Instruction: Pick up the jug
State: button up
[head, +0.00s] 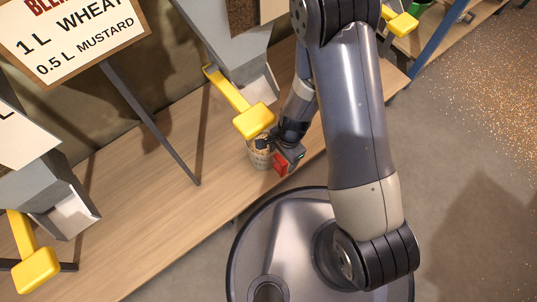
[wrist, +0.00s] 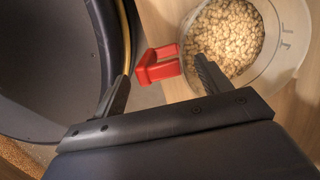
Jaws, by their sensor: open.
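The jug (wrist: 285,70) is a clear round vessel with a red handle (wrist: 158,66), and it holds pale grains (wrist: 222,40). In the head view the jug (head: 259,159) stands on the wooden bench below a chute, partly hidden by my wrist. Its red handle (head: 281,164) points toward my base. My gripper (wrist: 160,75) is open, with one finger on each side of the red handle. The right finger lies between the handle and the jug wall in the picture. I cannot tell whether either finger touches the handle. My gripper also shows in the head view (head: 276,146).
The wooden bench (head: 135,215) is mostly clear to the left of the jug. A yellow lever (head: 252,121) and a grey chute (head: 255,83) hang close above the jug. A second chute (head: 72,215) with a yellow lever (head: 36,270) is at the left. A dark post (head: 150,122) stands between.

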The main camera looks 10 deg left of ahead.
jog(key=f, duration=0.1)
jog(key=f+b, duration=0.1)
jog(key=f, duration=0.2)
jog(key=shift+s+a+b, duration=0.15)
jog(key=shift+s+b, duration=0.1)
jog(key=shift+b, duration=0.15)
jog(key=shift+r, duration=0.1)
grip_shut()
